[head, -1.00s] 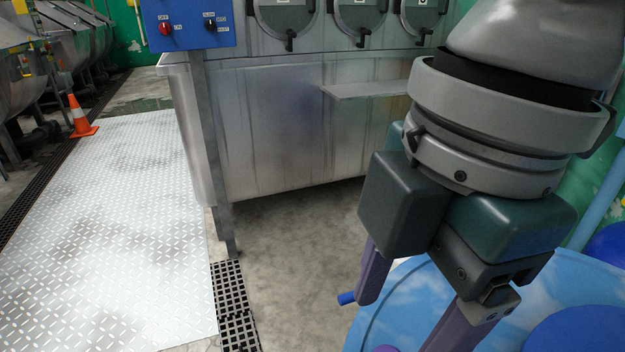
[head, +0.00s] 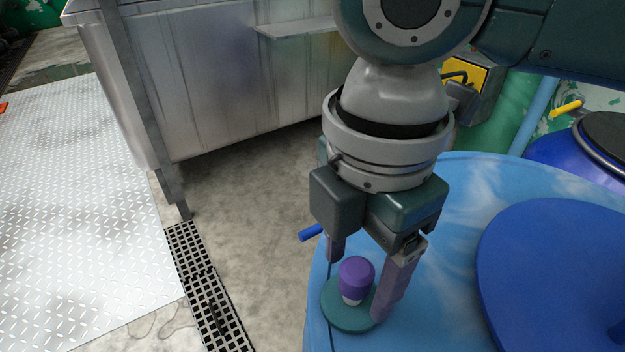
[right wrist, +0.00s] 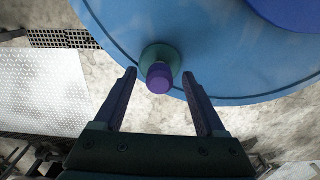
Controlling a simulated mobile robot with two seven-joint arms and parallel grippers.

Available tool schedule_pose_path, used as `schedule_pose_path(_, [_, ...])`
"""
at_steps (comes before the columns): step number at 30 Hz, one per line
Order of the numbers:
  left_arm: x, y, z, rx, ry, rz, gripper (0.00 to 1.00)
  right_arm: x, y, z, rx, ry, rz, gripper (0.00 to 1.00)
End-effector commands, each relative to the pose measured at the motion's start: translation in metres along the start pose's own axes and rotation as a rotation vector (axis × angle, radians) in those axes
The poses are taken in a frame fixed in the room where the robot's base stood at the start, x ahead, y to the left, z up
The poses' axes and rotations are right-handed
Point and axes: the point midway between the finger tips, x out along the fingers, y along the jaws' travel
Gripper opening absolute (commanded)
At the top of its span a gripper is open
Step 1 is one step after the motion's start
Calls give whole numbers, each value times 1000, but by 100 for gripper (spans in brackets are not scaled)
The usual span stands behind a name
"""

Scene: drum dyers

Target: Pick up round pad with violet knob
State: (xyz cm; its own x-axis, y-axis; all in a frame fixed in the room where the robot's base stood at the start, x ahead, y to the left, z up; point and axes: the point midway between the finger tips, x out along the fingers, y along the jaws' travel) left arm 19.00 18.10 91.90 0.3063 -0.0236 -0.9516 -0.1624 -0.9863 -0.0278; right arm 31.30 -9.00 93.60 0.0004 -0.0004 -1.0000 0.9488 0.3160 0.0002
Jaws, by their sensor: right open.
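The round pad (head: 349,318) is teal green and lies flat near the left edge of a round light-blue top (head: 440,300). Its violet knob (head: 356,274) stands upright on a short white neck. My right gripper (head: 355,287) points down over the pad and is open, with its fingers on either side of the knob in the head view. In the right wrist view the knob (right wrist: 159,79) shows just beyond the open fingertips (right wrist: 160,82), roughly centred between them. I cannot tell whether a finger touches it. My left gripper is not in view.
A large blue disc (head: 560,265) lies on the same top to the right. A blue drum (head: 580,155) stands behind. A blue handle (head: 311,232) sticks out at the top's left edge. A steel tank (head: 235,90) stands at the back left; bare floor (head: 250,220) lies between.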

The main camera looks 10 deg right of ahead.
Motion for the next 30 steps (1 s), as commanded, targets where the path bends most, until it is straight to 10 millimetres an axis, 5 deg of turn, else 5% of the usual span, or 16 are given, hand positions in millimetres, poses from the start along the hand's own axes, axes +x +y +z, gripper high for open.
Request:
schedule_pose_path(7, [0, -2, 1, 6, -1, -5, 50, 2, 0, 0, -1, 0, 0, 72])
schedule_pose_path(26, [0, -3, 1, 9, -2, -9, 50, 2, 0, 0, 0, 0, 0, 1])
schedule_pose_path(30, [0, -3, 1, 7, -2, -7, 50, 2, 0, 0, 0, 0, 0, 0])
